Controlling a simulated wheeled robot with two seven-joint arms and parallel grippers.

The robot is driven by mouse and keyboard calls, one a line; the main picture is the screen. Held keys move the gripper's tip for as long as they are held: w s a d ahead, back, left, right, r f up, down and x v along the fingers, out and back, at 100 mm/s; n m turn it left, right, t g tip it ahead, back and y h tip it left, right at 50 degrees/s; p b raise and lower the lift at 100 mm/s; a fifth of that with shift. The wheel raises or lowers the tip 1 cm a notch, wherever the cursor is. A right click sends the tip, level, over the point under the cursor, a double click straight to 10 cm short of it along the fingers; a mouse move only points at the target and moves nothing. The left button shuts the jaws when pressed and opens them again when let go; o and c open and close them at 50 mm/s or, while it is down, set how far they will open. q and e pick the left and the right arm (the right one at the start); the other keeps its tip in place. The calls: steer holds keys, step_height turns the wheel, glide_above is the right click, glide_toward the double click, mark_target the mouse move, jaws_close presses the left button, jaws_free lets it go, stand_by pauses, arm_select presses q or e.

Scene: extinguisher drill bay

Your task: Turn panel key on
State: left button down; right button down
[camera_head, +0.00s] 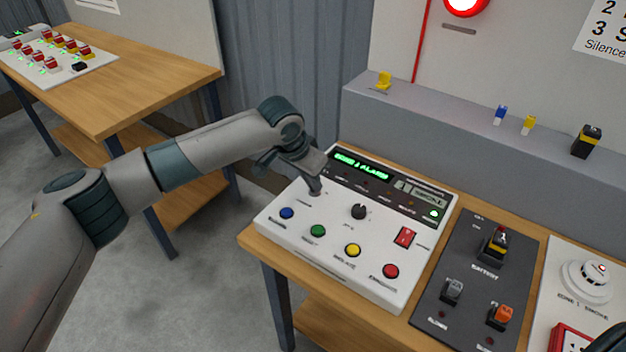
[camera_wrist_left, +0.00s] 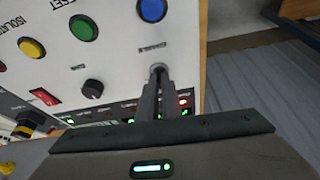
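The white alarm panel (camera_head: 330,237) lies on the wooden bench, with a green-lit display reading an alarm line. My left gripper (camera_head: 315,189) reaches down to the panel's upper left, at the key switch. In the left wrist view the two fingers (camera_wrist_left: 160,88) are close together, with their tips at the round metal key switch (camera_wrist_left: 157,68). They appear shut on the panel key, which they mostly hide. Its turned position cannot be read. My right gripper's fingers do not show.
A black knob (camera_head: 358,212), a red rocker switch (camera_head: 404,237) and several coloured buttons share the panel. A dark battery board (camera_head: 465,300) lies to its right. A grey ledge (camera_head: 450,112) with small coloured parts runs behind. Another bench (camera_head: 150,65) stands at the left.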

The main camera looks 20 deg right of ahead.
arm_select(q)
steer(key=shift+r+m+g, duration=0.1)
steer(key=shift+m+g, duration=0.3)
steer(key=shift+m, duration=0.6)
steer(key=shift+w+m+g+h, duration=0.15)
steer(key=shift+m+g+h, duration=0.15)
steer(key=shift+m, duration=0.5)
steer(key=shift+m+g, duration=0.3)
steer(key=shift+m, duration=0.7)
steer(key=m+g+b, duration=0.1)
steer(key=m, duration=0.1)
steer(key=shift+w+m, duration=0.15)
steer(key=shift+m, duration=0.15)
steer(key=shift+m+g+b, duration=0.5)
steer(key=shift+m+b, duration=0.35)
steer(key=shift+m, duration=0.55)
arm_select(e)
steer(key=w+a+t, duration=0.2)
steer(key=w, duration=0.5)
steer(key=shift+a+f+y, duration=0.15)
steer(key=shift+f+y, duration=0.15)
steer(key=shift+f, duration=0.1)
arm_select(q)
steer(key=c, duration=2)
jaws_free()
